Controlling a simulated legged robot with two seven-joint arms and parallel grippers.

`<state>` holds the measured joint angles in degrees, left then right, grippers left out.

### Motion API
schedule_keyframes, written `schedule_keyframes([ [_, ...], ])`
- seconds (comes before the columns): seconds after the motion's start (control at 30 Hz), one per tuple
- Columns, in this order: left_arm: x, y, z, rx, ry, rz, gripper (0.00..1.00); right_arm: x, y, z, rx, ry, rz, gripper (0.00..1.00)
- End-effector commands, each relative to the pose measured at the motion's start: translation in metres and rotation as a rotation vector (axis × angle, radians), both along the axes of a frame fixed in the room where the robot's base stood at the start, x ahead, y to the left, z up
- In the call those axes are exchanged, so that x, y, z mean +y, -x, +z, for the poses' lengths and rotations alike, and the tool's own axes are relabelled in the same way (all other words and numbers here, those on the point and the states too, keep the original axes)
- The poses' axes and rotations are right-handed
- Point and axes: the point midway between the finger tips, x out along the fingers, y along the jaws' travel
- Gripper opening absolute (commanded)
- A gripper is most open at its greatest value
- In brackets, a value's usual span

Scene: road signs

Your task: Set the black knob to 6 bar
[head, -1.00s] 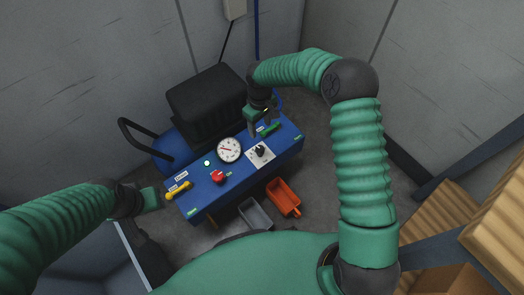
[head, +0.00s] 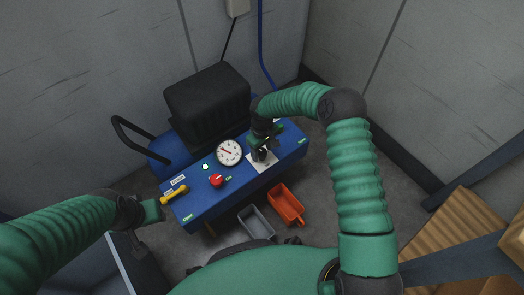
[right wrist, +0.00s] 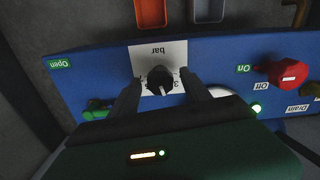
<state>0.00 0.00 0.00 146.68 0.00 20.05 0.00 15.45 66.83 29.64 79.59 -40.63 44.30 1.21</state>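The black knob (right wrist: 160,78) sits on a white plate (right wrist: 172,52) marked "bar" on the blue panel (head: 199,205). In the right wrist view its white mark points toward the bottom of the picture; the scale numbers are partly hidden. My right gripper (right wrist: 161,95) is open, with one finger on each side of the knob; contact is unclear. In the head view my right gripper (head: 262,153) covers most of the knob. The round gauge (head: 229,153) is left of it. My left gripper (head: 152,211) is off the panel's left end; its fingers are unclear.
The panel also has a red knob (head: 216,180), a yellow handle (head: 174,195), a green lit button (head: 205,167) and a green handle (right wrist: 97,108). An orange bin (head: 285,204) and a grey bin (head: 256,223) stand in front. A black box-shaped part (head: 207,102) rises behind.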

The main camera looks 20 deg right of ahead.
Motion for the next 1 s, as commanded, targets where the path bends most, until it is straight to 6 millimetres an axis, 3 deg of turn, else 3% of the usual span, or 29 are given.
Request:
schedule_keyframes([
  [0.07, 0.000, 0.000, 0.000, 0.000, 0.000, 0.000, 0.36, 0.000, 0.000, 0.000, 0.000, 0.000, 0.000, 0.45],
  [0.4, 0.000, 0.000, 0.000, 0.000, 0.000, 0.000, 0.36, 0.000, 0.000, 0.000, 0.000, 0.000, 0.000, 0.01],
  [0.73, 0.000, 0.000, 0.004, 0.000, 0.000, 0.000, 0.36, -0.001, 0.000, 0.002, 0.000, 0.001, -0.026, 0.00],
  [1.0, 0.000, 0.000, 0.021, 0.000, 0.000, 0.000, 0.36, 0.000, 0.000, 0.004, 0.000, 0.003, -0.160, 0.00],
])
